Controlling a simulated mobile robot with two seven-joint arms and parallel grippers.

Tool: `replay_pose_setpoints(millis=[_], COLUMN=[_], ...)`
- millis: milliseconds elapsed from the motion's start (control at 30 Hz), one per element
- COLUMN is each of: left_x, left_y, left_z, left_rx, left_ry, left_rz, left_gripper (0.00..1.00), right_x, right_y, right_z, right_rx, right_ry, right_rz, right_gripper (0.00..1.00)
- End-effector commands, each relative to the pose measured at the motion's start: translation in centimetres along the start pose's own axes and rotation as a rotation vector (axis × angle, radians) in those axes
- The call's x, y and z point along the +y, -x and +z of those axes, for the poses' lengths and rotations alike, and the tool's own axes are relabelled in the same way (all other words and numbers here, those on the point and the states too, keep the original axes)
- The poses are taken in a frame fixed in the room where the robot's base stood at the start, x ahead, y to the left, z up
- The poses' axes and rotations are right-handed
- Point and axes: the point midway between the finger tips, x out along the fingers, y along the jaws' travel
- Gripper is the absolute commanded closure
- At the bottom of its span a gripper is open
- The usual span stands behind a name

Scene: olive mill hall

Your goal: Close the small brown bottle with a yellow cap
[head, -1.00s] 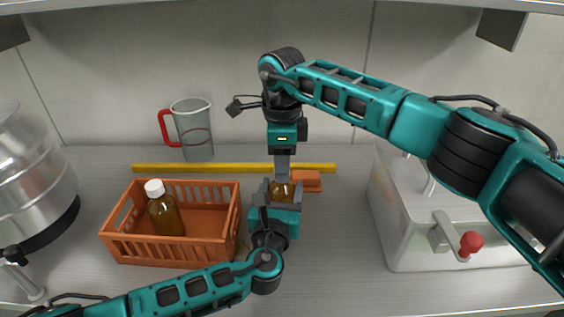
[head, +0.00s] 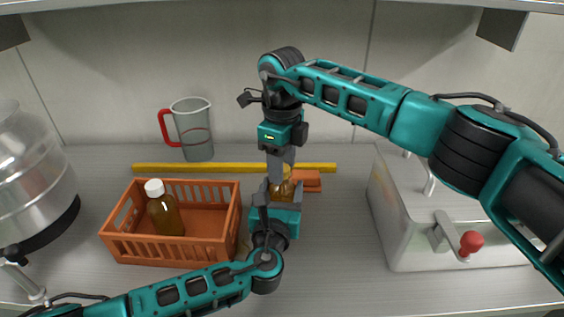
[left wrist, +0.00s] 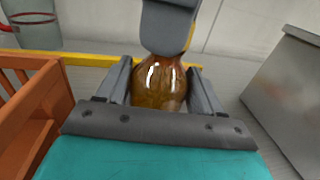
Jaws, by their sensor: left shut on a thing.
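The small brown bottle (left wrist: 160,88) is upright between the fingers of my left gripper (head: 284,194), which is shut on it. It also shows in the head view (head: 284,188). My right gripper (head: 281,174) points straight down at the bottle's top, and its fingers hide the neck. A yellow sliver, apparently the yellow cap (left wrist: 190,37), shows at the edge of the right fingers in the left wrist view. Most of it is hidden, so I cannot tell how it sits on the neck or whether the right fingers grip it.
An orange crate (head: 180,252) holds a white-capped brown bottle (head: 166,215). A yellow strip (head: 200,168), an orange block (head: 308,181) and a red-handled jug (head: 194,132) are behind. A metal box with a red-knobbed lever (head: 470,243) stands right, a steel vessel (head: 30,180) left.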

Motion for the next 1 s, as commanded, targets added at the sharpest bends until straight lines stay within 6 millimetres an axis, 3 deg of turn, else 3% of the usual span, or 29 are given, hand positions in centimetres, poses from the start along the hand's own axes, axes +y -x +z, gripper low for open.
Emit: replay_pose_setpoints(millis=[167, 467, 567, 1000], left_x=[0.0, 0.0, 0.0, 0.0], left_y=[0.0, 0.0, 0.0, 0.0], left_z=[-0.1, -0.1, -0.1, -0.1], left_rx=[0.001, 0.001, 0.001, 0.001], left_ry=[0.000, 0.000, 0.000, 0.000], left_rz=[0.000, 0.000, 0.000, 0.000], left_gripper=[1.00, 1.00, 1.00, 1.00], right_x=[0.0, 0.0, -0.1, 0.0], right_y=[0.0, 0.4, 1.5, 10.2], right_z=[0.0, 0.0, 0.0, 0.0], right_rx=[0.000, -0.001, -0.002, -0.002], right_ry=[0.001, 0.002, 0.002, 0.000], right_rz=[0.000, -0.001, -0.004, -0.004], right_gripper=[0.37, 0.37, 0.37, 0.37])
